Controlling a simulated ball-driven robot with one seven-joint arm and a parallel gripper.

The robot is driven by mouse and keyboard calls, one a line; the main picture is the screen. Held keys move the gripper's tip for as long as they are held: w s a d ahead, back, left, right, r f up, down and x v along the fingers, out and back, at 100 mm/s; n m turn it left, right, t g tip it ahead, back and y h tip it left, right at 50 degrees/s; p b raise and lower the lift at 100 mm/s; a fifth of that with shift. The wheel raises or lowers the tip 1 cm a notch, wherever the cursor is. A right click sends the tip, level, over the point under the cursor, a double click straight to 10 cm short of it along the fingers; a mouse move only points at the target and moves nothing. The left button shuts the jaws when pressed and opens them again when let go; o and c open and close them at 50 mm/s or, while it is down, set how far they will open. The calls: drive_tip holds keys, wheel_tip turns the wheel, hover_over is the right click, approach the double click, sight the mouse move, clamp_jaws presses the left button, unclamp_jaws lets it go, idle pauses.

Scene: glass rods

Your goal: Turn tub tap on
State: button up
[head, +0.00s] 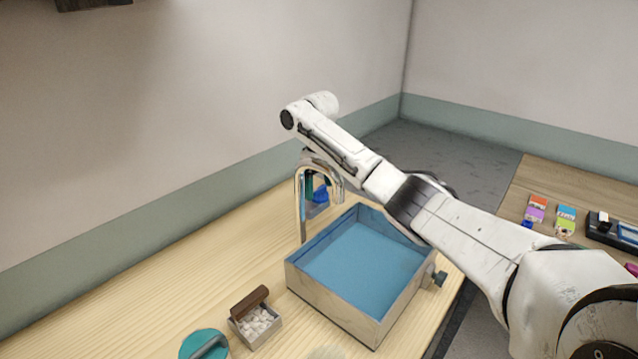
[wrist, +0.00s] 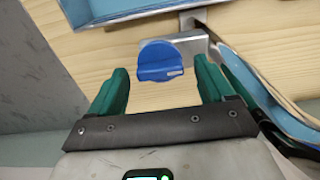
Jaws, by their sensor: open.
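The tub (head: 302,275) is a square grey basin with blue inside, standing on the wooden counter in the head view. A chrome tap (head: 300,205) with a curved spout rises at its far left corner. The tap's blue handle (head: 321,194) shows behind the spout, partly hidden. In the wrist view the rounded blue handle (wrist: 158,60) sits beside a grey metal piece. My gripper (wrist: 162,68) is open, its green fingers on either side of the handle in that view, with visible gaps. I cannot tell the depth between fingertips and handle.
A small box of white pieces (head: 262,333) with a brown item on it and a teal round object (head: 204,345) stand at the counter's front. A drain valve (head: 440,278) sticks out at the tub's right. A second table (head: 560,200) at right holds coloured packs.

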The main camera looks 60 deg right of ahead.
drive_tip(key=shift+f, duration=0.1)
drive_tip(key=shift+c, duration=0.4)
drive_tip(key=c, duration=1)
drive_tip(key=shift+o, duration=0.2)
drive_tip(key=n+p, duration=0.2)
drive_tip(key=n, duration=0.2)
drive_tip(key=shift+n, duration=0.3)
drive_tip(key=n+p, duration=0.1)
drive_tip(key=n, duration=0.8)
drive_tip(key=shift+n+p, duration=0.4)
drive_tip(key=shift+n, duration=1.7)
